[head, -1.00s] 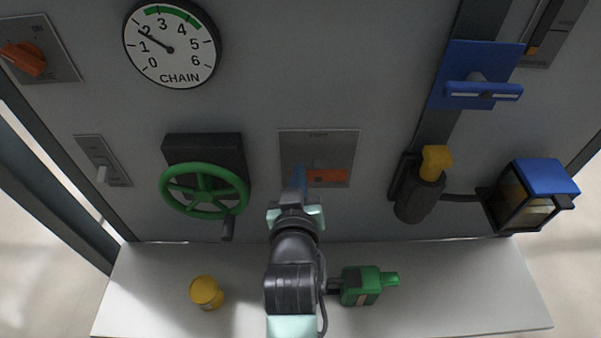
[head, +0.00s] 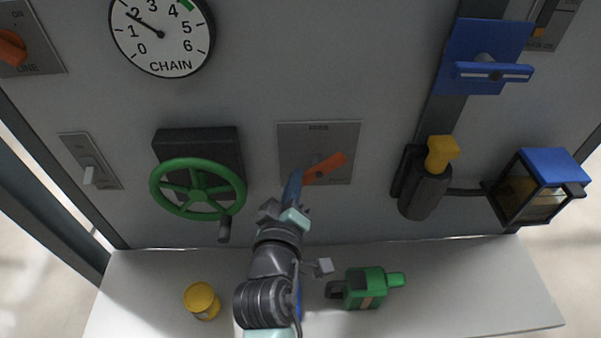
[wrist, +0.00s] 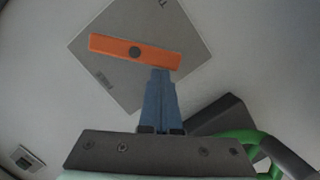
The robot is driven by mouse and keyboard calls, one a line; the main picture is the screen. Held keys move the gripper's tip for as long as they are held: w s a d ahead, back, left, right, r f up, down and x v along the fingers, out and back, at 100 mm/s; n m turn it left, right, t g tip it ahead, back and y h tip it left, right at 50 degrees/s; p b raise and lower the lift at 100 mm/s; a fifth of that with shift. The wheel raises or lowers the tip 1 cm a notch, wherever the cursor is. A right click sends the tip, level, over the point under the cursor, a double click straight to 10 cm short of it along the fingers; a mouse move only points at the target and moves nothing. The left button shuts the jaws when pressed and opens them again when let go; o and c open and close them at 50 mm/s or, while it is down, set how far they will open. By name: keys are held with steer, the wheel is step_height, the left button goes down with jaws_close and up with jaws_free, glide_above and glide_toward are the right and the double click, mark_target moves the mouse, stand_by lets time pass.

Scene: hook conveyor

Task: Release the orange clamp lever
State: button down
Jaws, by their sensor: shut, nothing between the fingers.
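The orange clamp lever (head: 325,169) sits on a grey plate (head: 318,138) on the panel. In the head view it is tilted, its right end higher than its left. In the wrist view the lever (wrist: 115,47) lies across the plate, with a dark round pivot at its middle. My gripper (head: 296,178) is shut and empty, its blue fingers beside the lever's lower left end. In the wrist view the fingertips (wrist: 159,73) are just below the lever's right part. I cannot tell whether they touch it.
A green handwheel (head: 197,189) is left of my gripper. A black cylinder with a yellow top (head: 442,152) is to the right. A yellow pot (head: 202,300) and a green device (head: 365,288) stand on the white shelf (head: 470,290).

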mark_target(304, 186)
steer(key=shift+d+f+n+t+h+b, duration=0.25)
steer(key=shift+f+n+b, duration=0.4)
steer(key=shift+n, duration=0.6)
steer(key=shift+d+f+n+t+h+b, duration=0.2)
steer(key=shift+f+n+h+b, duration=0.15)
steer(key=shift+n+b, duration=0.75)
steer(key=shift+d+f+n+t+h+b, duration=0.25)
steer(key=shift+f+n+b, duration=0.3)
steer(key=shift+n, duration=0.9)
steer(key=shift+d+n, duration=0.1)
steer(key=shift+n, duration=0.2)
